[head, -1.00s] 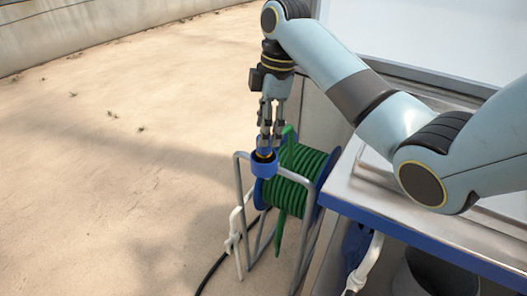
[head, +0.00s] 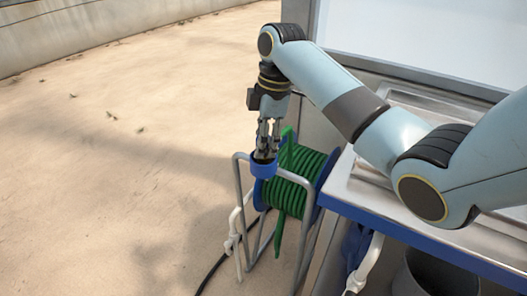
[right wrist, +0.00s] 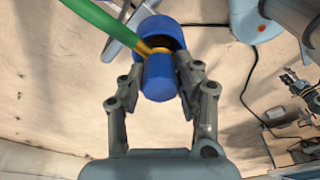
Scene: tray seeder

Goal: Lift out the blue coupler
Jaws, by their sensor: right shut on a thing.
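The blue coupler (right wrist: 159,80) with its yellow collar shows in the right wrist view between the fingers of my right gripper (right wrist: 158,88). The gripper is shut on it. The coupler sits at the blue cup-shaped holder (right wrist: 163,27), which also shows in the head view (head: 263,167) at the top of the reel stand. In the head view my right gripper (head: 266,154) points down with its fingertips at the cup's mouth, and they mostly hide the coupler. A dark gripper, apparently my left (right wrist: 300,88), shows small at the right wrist view's edge; its jaw state is unclear.
A green hose (right wrist: 98,16) runs beside the coupler. The reel of green hose (head: 297,180) stands in a grey tube frame (head: 240,195), close to the blue-edged metal counter (head: 420,248). A grey bin (head: 440,275) is below the counter. Sandy floor lies open at left.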

